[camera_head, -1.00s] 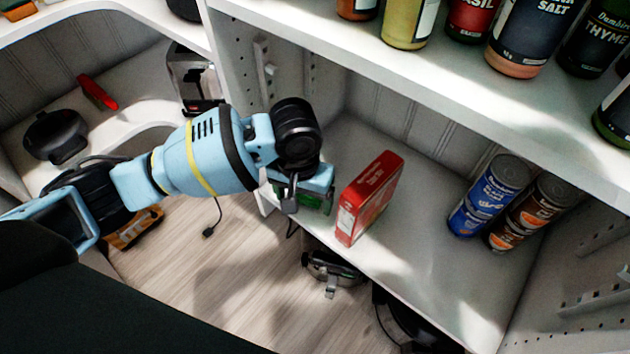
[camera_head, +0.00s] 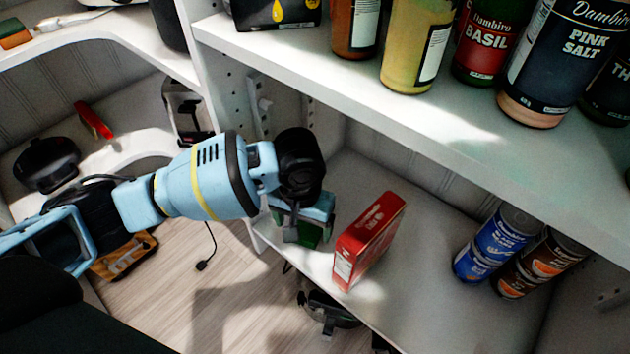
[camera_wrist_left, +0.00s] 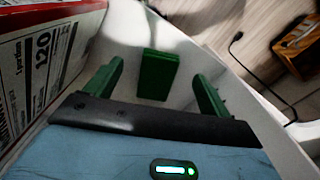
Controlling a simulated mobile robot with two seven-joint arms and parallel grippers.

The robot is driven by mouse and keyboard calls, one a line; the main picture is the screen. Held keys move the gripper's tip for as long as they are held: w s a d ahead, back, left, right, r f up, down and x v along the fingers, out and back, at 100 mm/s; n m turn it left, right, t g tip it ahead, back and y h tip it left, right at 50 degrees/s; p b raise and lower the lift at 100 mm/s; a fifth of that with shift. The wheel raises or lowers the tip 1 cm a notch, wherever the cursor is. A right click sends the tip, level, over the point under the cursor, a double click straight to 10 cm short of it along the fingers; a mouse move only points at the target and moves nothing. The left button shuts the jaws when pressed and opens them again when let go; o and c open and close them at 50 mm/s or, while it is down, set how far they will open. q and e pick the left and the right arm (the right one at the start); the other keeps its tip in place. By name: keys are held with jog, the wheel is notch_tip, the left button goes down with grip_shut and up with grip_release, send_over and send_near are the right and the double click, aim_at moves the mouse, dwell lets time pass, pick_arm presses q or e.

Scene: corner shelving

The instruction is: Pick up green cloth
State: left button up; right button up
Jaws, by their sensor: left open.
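The green cloth (camera_wrist_left: 157,76) shows in the left wrist view as a small, dark green folded rectangle on the white shelf (camera_wrist_left: 185,45). My left gripper (camera_wrist_left: 157,88) is open, with one green finger to each side of the cloth in that view. I cannot tell how far the fingers are above it. In the head view my left gripper (camera_head: 305,228) points down at the left end of the lower shelf, beside a red box. Green shows under it there, and I cannot separate fingers from cloth. My right gripper is not in view.
The red box (camera_head: 368,242) stands close right of my left gripper; its printed side (camera_wrist_left: 45,65) fills the left wrist view's left edge. Blue (camera_head: 497,243) and brown cans (camera_head: 540,263) stand farther right. The upper shelf (camera_head: 400,120) with spice bottles overhangs.

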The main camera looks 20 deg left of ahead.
aim_at(302, 245)
pick_arm(q)
jog(key=f+b, duration=0.2)
jog(key=f, duration=0.1)
jog(key=f+b, duration=0.1)
jog(key=shift+s+a+f, duration=0.25)
jog(key=shift+s, duration=0.05)
jog(key=shift+f, duration=0.35)
jog(key=shift+r, duration=0.1)
jog(key=shift+c, duration=0.3)
jog(key=shift+c, duration=1.1)
jog(key=c, duration=0.9)
jog(key=shift+o, duration=0.2)
jog(key=shift+d+r, duration=0.1)
jog(key=shift+r, duration=0.05)
